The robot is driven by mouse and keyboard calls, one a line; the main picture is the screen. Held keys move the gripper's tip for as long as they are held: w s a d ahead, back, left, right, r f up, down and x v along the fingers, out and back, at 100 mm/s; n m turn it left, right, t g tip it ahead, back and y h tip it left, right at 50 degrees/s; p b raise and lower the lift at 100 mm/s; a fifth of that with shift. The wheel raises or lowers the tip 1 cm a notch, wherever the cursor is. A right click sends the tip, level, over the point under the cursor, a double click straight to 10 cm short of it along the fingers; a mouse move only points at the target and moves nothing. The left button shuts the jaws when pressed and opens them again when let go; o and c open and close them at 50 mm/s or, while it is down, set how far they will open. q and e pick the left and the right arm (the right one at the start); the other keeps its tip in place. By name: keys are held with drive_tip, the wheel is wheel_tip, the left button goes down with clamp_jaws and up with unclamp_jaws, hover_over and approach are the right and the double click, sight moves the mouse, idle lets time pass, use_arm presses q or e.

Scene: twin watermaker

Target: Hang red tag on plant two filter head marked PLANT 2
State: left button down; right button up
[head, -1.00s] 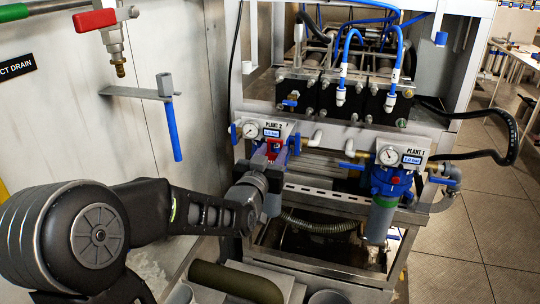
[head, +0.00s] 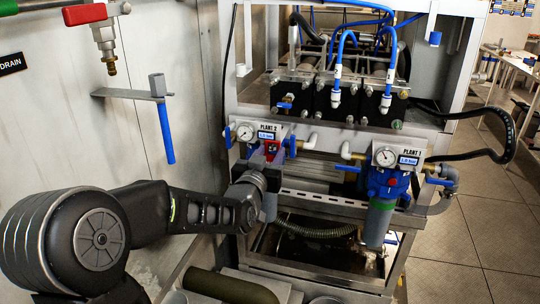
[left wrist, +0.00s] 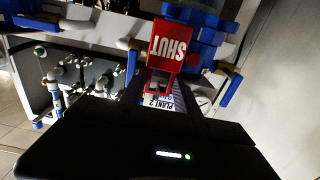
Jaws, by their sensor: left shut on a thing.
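The red tag (left wrist: 167,47), lettered SHUT, shows large in the left wrist view, with its narrow end between the fingers of my left gripper (left wrist: 158,88). In the head view the left gripper (head: 264,160) is shut on the tag (head: 271,149), just below the PLANT 2 plate (head: 270,131). The blue plant two filter head (left wrist: 196,45) is behind the tag in the left wrist view; in the head view my gripper mostly hides it. I cannot tell whether the tag touches the head. My right gripper is not in view.
The PLANT 1 filter (head: 383,193), with a blue head and grey-green bowl, hangs to the right. Blue valve handles (head: 291,145) stick out close to my left gripper. Open floor lies at the right.

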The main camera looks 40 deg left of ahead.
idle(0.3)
use_arm(q)
drive_tip(key=c, duration=0.8)
unclamp_jaws()
drive_tip(key=shift+s+d, duration=0.1)
drive_tip(key=shift+s, duration=0.4)
drive_tip(key=v, duration=0.3)
drive_tip(key=b+v, duration=0.1)
drive_tip(key=v, duration=0.2)
drive_tip(key=shift+s+d, duration=0.3)
drive_tip(key=shift+d, duration=0.1)
